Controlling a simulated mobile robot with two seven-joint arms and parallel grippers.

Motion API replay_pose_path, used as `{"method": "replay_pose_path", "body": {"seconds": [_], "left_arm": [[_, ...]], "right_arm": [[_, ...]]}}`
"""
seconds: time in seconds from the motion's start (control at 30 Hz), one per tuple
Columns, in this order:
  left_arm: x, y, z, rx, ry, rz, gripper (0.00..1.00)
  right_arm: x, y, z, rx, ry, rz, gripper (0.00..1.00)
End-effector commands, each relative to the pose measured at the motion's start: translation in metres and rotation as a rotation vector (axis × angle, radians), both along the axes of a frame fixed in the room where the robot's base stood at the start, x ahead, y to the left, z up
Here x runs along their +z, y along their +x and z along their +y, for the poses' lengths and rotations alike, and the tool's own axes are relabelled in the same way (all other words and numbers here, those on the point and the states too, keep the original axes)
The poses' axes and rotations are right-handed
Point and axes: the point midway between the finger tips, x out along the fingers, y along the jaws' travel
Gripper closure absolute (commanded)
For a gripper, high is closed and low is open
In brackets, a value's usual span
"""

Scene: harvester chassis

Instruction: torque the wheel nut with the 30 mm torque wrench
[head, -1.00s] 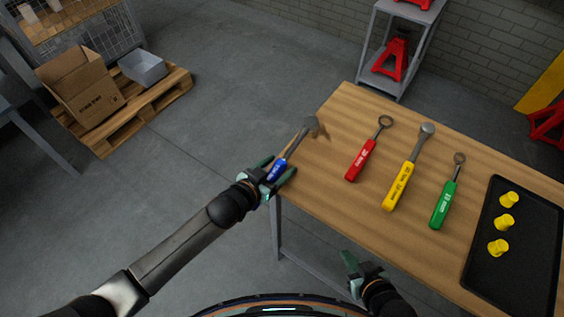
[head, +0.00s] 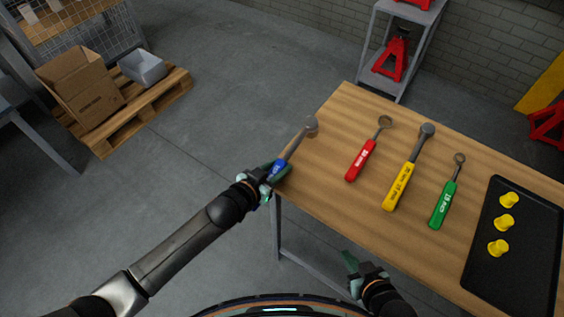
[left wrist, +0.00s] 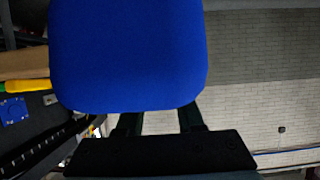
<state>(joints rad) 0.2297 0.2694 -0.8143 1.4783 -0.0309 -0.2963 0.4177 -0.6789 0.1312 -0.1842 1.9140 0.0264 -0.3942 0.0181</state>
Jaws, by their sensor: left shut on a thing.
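A wrench with a blue handle (head: 280,164) and a grey ring head (head: 311,124) is at the table's left corner in the head view. My left gripper (head: 273,171) is shut on the blue handle, with the head pointing away over the table edge. I cannot tell whether the wrench touches the table. The blue handle (left wrist: 128,50) fills the upper left of the left wrist view. A red wrench (head: 361,159), a yellow wrench (head: 397,186) and a green wrench (head: 443,204) lie on the table; their labels are too small to read. My right gripper (head: 359,264) is low, in front of the table. No wheel nut shows clearly.
The wooden table (head: 330,190) holds a black tray (head: 500,275) with yellow parts (head: 504,222) at right. A shelf with a red jack stand (head: 393,57) stands behind. A pallet (head: 150,105) with a cardboard box (head: 82,88) is at far left. The floor between is clear.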

Motion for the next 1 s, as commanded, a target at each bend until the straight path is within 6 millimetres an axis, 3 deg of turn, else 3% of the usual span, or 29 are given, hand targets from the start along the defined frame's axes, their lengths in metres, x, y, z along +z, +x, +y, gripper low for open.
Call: {"method": "replay_pose_path", "body": {"seconds": [0.63,0.87,1.0], "left_arm": [[-0.001,0.0,0.0,0.0,0.001,0.002,1.0],[0.004,0.001,-0.001,-0.001,-0.003,-0.005,1.0],[0.017,0.001,-0.001,-0.001,-0.005,-0.008,1.0]], "right_arm": [[0.0,0.0,0.0,0.0,0.0,0.0,1.0],[0.001,0.0,0.0,0.0,0.0,0.0,1.0],[0.004,0.0,0.0,0.0,0.0,0.0,1.0]]}}
